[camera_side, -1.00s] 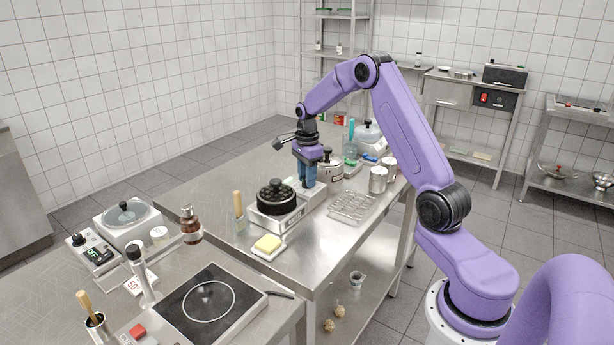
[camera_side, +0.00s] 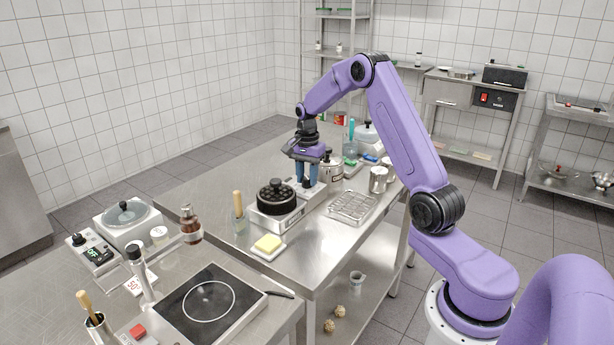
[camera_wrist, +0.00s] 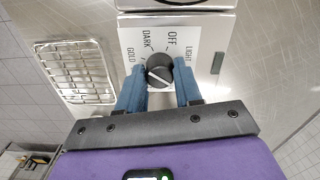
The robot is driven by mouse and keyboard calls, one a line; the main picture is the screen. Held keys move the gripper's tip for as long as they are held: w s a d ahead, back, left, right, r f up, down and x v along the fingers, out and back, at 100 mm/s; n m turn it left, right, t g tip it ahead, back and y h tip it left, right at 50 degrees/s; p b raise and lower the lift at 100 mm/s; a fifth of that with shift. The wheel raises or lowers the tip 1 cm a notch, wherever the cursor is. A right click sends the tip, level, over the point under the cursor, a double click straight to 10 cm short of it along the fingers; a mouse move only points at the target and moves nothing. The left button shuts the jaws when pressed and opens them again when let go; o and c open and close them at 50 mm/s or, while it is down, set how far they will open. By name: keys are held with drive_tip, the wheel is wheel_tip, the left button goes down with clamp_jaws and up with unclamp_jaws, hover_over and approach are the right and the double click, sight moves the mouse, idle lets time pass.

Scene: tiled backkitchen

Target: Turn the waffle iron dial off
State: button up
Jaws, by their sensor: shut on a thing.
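The waffle iron (camera_side: 276,197) is a round black plate on a steel body, on the metal table. Its dial (camera_wrist: 160,70) is a black knob with a pale pointer line, on a white plate marked GOLD, DARK, OFF and LIGHT. My gripper (camera_wrist: 160,88) points down at the panel, its blue fingers on both sides of the dial, shut on it. The pointer line runs slantwise; I cannot tell which mark it points at.
A wire rack (camera_side: 352,207) lies right of the iron; it also shows in the wrist view (camera_wrist: 77,72). A steel pot (camera_side: 329,168) stands close behind.

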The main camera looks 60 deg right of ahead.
drive_tip(key=n, duration=0.5)
drive_tip(key=shift+n, duration=0.3)
drive_tip(key=n, duration=0.4)
drive_tip(key=shift+n, duration=0.3)
drive_tip(key=n, duration=0.5)
drive_tip(key=shift+n, duration=2.7)
drive_tip(key=shift+r, duration=0.1)
drive_tip(key=o, duration=1)
drive_tip(key=shift+o, duration=0.2)
